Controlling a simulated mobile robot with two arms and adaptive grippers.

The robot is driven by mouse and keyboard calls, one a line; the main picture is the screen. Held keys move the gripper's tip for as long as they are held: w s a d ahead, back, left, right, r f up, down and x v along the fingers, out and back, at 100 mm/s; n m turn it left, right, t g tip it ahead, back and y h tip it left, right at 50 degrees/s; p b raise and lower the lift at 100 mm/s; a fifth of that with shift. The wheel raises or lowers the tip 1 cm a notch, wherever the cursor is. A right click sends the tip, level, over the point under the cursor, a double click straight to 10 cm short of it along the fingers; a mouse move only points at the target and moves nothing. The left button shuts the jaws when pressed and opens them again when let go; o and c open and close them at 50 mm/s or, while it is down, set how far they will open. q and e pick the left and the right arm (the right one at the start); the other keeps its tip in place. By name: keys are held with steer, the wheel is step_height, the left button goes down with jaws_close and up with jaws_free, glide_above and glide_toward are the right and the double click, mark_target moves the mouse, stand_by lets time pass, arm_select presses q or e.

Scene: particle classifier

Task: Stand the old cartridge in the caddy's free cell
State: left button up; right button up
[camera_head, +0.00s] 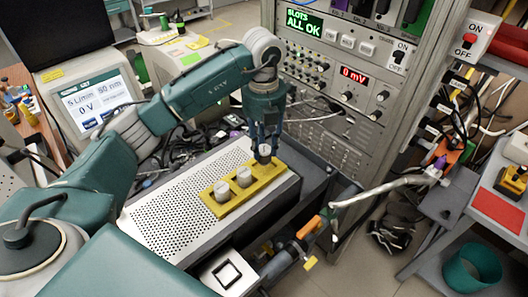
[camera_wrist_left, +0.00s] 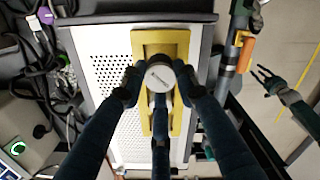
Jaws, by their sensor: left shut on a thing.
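The yellow caddy (camera_head: 234,205) lies on the perforated top of a metal unit. Two pale-topped cartridges (camera_head: 222,191) (camera_head: 244,177) stand upright in its near and middle cells. My left gripper (camera_head: 265,147) is over the caddy's far end, shut on the old cartridge (camera_head: 265,151), which looks upright. In the left wrist view, the fingers are around the round grey top of the old cartridge (camera_wrist_left: 160,78), above the caddy (camera_wrist_left: 180,42). Its lower end is hidden, so I cannot tell how deep it sits. My right gripper (camera_wrist_left: 264,78) appears open and empty at the right.
An instrument rack (camera_head: 340,80) stands close behind the caddy. An orange-handled part (camera_head: 308,228) is at the unit's right side. Cables (camera_head: 210,125) clutter the space behind the perforated top (camera_head: 165,215).

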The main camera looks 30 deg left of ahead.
mark_target(264, 149)
arm_select(q)
step_height(264, 149, down, 3)
steer(key=shift+f+p, duration=0.1)
steer(key=shift+p, duration=0.25)
arm_select(e)
steer(key=shift+s+r, duration=0.35)
steer(key=shift+s, duration=0.1)
arm_select(q)
steer(key=shift+f, duration=0.1)
arm_select(e)
steer(key=shift+a, duration=0.1)
arm_select(q)
steer(key=shift+f, duration=0.15)
steer(key=o, duration=1.1)
steer(key=shift+o, duration=0.3)
arm_select(e)
steer(key=shift+a+f, duration=0.1)
steer(key=shift+a, duration=0.2)
